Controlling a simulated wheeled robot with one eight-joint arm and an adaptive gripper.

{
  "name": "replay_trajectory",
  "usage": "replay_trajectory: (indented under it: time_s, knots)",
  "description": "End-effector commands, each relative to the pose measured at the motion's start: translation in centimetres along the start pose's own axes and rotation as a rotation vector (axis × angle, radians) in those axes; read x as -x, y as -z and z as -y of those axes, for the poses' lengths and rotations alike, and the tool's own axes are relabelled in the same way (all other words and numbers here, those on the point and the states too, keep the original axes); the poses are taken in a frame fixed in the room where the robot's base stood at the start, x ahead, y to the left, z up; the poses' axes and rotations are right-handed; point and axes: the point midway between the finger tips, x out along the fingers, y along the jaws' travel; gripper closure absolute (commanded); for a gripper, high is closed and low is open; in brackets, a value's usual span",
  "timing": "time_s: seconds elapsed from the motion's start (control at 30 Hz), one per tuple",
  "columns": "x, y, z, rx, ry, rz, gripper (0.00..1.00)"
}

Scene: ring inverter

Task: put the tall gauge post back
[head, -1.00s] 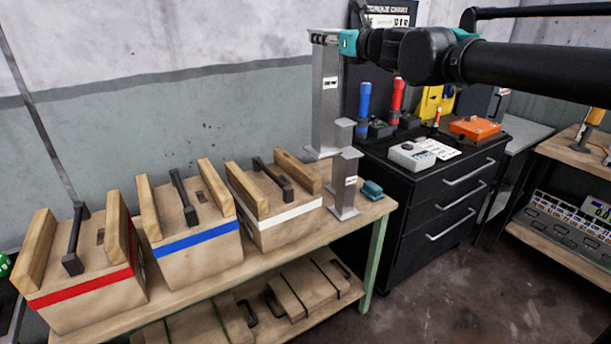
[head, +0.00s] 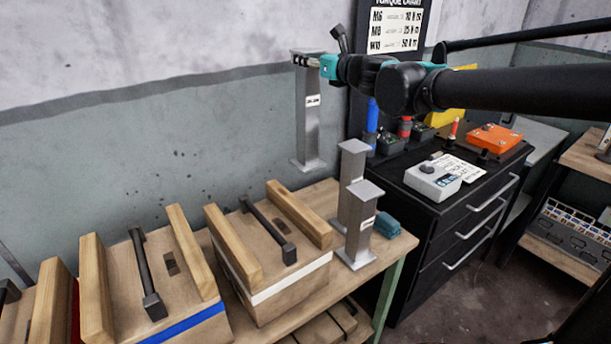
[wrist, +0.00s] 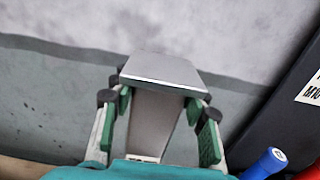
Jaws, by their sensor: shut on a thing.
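The tall gauge post (head: 309,130) is a grey metal column with flat end plates and a small white label. My gripper (head: 306,62) is shut on it just below its top plate. The post hangs upright, its base plate seen against the wall above the bench's back edge. In the wrist view the post's top plate (wrist: 162,70) sits between the two fingers, which hide part of its sides. Two shorter posts, a middle one (head: 352,170) and the shortest (head: 361,220), stand on the right end of the bench (head: 322,197), right of and below the tall post.
A crate with a white stripe (head: 290,277) and one with a blue stripe (head: 190,325) stand left on the bench. A small teal object (head: 387,225) lies beside the shortest post. A black drawer cabinet (head: 440,235) with tools and a grey meter (head: 433,180) stands right.

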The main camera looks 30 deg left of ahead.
Motion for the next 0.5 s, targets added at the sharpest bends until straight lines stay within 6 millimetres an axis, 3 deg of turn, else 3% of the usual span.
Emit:
replay_trajectory:
  time_s: [0.5]
  knots:
    - [0.0,11.0,0.0,0.000,0.000,0.000,1.00]
